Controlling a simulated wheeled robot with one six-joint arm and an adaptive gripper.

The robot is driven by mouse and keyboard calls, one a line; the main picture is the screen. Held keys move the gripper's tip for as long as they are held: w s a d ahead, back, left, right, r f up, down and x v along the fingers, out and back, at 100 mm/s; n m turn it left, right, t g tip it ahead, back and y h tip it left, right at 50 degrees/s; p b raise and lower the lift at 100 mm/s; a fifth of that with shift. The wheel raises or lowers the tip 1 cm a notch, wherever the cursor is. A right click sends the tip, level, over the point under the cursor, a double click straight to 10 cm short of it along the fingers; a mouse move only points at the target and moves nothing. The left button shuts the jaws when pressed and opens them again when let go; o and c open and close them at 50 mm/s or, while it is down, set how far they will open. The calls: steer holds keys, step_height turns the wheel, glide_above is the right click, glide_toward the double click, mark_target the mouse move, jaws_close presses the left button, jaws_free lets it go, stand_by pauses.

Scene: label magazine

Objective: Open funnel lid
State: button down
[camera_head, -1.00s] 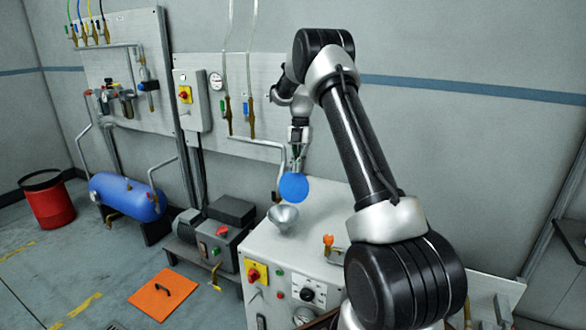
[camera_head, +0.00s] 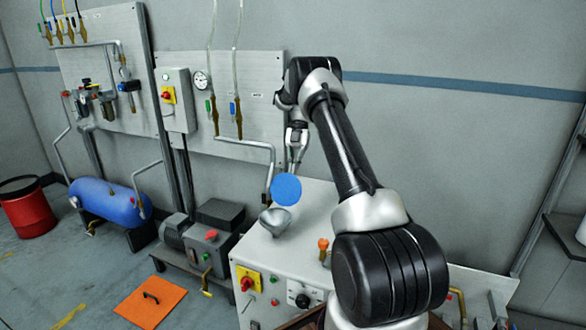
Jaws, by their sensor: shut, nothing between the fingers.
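The metal funnel (camera_head: 275,221) stands on top of the grey machine cabinet. Its lid is a round blue disc (camera_head: 286,190). The disc stands steeply tilted, with its broad face toward the camera, above and slightly right of the funnel's mouth. Its lower edge is close to the funnel rim; I cannot tell how they join. My gripper (camera_head: 295,165) points down just above and behind the disc. It is shut and empty. The disc's top edge overlaps the fingertips in the picture, so contact between them is unclear.
An orange-topped part (camera_head: 323,244) stands on the cabinet, right of the funnel. A pipe (camera_head: 270,165) comes down close left of my gripper. A wall panel (camera_head: 255,90) is behind. Switches and knobs (camera_head: 248,283) are on the cabinet front. My arm hides the cabinet's right side.

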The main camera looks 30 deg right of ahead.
steer(key=shift+a+f, duration=0.1)
steer(key=shift+f, duration=0.25)
